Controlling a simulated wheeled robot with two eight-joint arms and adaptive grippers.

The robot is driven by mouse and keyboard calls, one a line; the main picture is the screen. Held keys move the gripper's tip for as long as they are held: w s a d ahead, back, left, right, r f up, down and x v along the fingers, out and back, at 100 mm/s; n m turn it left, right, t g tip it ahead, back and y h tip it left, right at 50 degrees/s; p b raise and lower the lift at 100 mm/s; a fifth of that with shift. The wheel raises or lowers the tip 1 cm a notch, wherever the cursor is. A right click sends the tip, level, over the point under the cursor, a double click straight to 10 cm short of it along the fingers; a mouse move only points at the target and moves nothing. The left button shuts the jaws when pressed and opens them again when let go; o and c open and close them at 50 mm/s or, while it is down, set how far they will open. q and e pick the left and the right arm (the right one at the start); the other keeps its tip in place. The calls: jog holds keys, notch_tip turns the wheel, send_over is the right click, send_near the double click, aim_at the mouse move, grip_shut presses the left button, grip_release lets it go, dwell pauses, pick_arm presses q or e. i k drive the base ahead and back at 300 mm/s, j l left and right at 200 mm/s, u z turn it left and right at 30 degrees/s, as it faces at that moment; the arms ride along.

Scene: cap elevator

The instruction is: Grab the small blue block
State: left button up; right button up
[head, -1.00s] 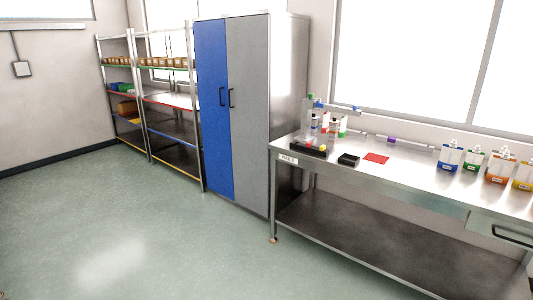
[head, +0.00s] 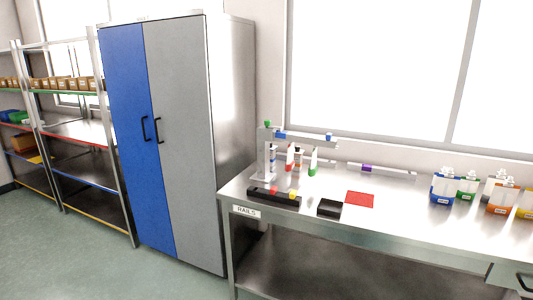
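Small blue pieces show on the grey frame at the back left of the steel bench: one near the post top (head: 280,134) and one at the right end of the crossbar (head: 328,138). They are too small to tell which is the small blue block. The grey frame (head: 303,139) stands upright on the bench and carries a green piece (head: 267,124) on top. Neither of my grippers is in view.
The steel bench (head: 420,215) bears a black panel (head: 262,195) with red and yellow parts, a small black box (head: 329,207), a red mat (head: 360,199), a rail (head: 390,172) and several bottles (head: 445,188). A blue-and-grey cabinet (head: 185,140) stands left. Floor is clear at lower left.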

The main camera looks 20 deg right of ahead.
aim_at(329, 135)
jog(key=i+z, duration=0.4)
jog(key=i+j+z, duration=0.2)
jog(key=z, duration=0.15)
jog(key=i+j+z, duration=0.6)
jog(key=z, duration=0.15)
